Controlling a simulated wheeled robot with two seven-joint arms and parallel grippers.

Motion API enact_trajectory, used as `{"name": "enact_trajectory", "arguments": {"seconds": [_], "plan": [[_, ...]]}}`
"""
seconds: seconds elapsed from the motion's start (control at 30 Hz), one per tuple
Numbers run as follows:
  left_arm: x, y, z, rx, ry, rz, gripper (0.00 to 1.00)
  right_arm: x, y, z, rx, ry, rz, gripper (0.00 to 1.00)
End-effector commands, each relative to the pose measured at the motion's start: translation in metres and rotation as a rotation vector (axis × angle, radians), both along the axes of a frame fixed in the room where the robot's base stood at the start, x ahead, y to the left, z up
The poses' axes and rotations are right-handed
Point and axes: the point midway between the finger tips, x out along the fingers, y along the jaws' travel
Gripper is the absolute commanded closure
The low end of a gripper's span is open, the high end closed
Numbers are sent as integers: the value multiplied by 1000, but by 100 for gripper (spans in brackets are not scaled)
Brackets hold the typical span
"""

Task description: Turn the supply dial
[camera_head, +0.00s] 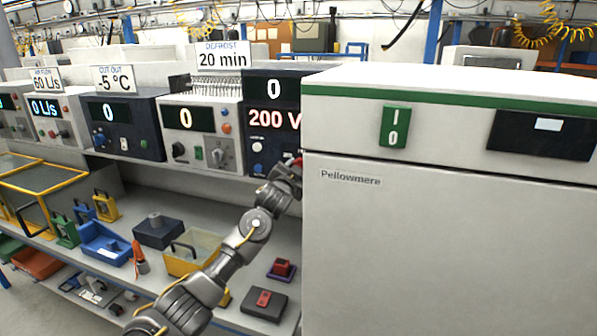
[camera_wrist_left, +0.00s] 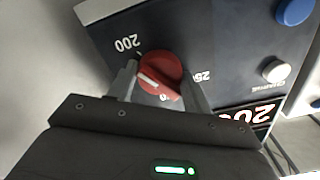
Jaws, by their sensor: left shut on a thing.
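The supply dial is a round red knob (camera_wrist_left: 160,70) with a white pointer mark, on a dark panel in the left wrist view. Printed numbers surround it, with 200 readable and another partly covered. My left gripper (camera_wrist_left: 160,86) has one finger on each side of the knob and is shut on it. In the head view, my left gripper (camera_head: 291,170) is at the front of the dark supply unit (camera_head: 259,132), whose red display reads 200 V. The knob there is mostly hidden by the gripper and the white cabinet. My right gripper is out of view.
A large white cabinet (camera_head: 430,240) with a green switch (camera_head: 394,127) stands close to the right of my left gripper. Other instrument units (camera_head: 200,125) line the shelf to the left. Below, a lower shelf holds a yellow bin (camera_head: 178,265), a blue bin (camera_head: 101,240) and small boxes.

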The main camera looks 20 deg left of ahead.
Motion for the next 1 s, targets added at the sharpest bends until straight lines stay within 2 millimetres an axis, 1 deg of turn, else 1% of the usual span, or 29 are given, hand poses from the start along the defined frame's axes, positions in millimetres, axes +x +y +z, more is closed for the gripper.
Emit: {"name": "enact_trajectory", "arguments": {"seconds": [0.23,0.63,0.67,0.8,0.83,1.0], "plan": [[0,0,0,58,-4,0,73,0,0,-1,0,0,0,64],[0,0,0,66,-4,-1,73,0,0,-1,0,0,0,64],[0,0,0,65,-4,-1,49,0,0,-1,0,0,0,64],[0,0,0,65,-4,-1,31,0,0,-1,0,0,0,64],[0,0,0,65,-4,-1,29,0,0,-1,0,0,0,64],[0,0,0,65,-4,0,29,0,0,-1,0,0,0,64]]}}
